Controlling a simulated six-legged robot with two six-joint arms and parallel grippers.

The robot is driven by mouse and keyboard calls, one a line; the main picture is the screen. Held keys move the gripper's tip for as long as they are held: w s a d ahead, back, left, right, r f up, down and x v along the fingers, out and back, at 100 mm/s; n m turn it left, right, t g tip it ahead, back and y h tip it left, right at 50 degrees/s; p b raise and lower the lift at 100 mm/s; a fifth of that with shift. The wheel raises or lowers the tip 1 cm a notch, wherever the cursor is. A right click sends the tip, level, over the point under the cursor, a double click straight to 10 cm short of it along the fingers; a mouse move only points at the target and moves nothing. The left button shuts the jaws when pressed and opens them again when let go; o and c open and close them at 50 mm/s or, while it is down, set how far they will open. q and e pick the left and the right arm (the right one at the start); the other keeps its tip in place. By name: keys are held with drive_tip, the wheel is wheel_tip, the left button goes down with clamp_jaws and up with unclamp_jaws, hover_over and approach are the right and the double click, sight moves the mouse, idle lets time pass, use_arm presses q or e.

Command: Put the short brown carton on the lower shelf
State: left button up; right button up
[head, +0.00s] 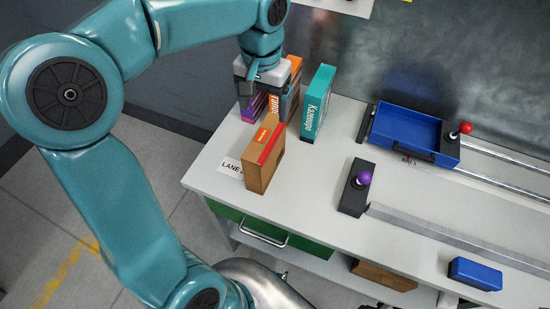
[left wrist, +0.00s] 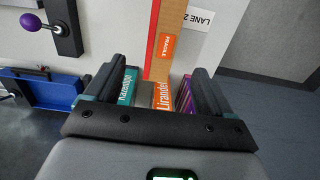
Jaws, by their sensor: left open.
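A brown carton (head: 265,158) with a red stripe and an orange label stands upright near the left front of the white counter. It also shows in the left wrist view (left wrist: 178,62), with its label reading FRAGILE. My left gripper (head: 262,90) is open above the row of cartons behind it. In the left wrist view the open fingers (left wrist: 159,68) frame an orange-topped carton (left wrist: 163,94), with a teal carton (left wrist: 128,88) and a purple carton (left wrist: 184,95) beside it. The lower shelf (head: 335,268) lies under the counter, partly hidden. My right gripper is not in view.
A brown box (head: 383,275) lies on the lower shelf. A green drawer (head: 255,228) is under the counter's front edge. A blue tray (head: 410,130), a purple-knobbed block (head: 353,190), metal rails and a small blue block (head: 475,274) occupy the right side.

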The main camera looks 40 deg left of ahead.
use_arm(q)
drive_tip(key=f, duration=0.9)
drive_tip(key=shift+s+a+f, duration=0.2)
drive_tip(key=shift+a+f, duration=0.15)
drive_tip(key=f, duration=0.5)
drive_tip(key=shift+w+f, duration=0.25)
drive_tip(key=shift+w, duration=0.15)
drive_tip(key=c, duration=1.5)
wheel_tip(320, 180, up, 20)
drive_tip(key=p, duration=0.1)
hover_over(262, 139)
drive_tip(key=shift+w, duration=0.4)
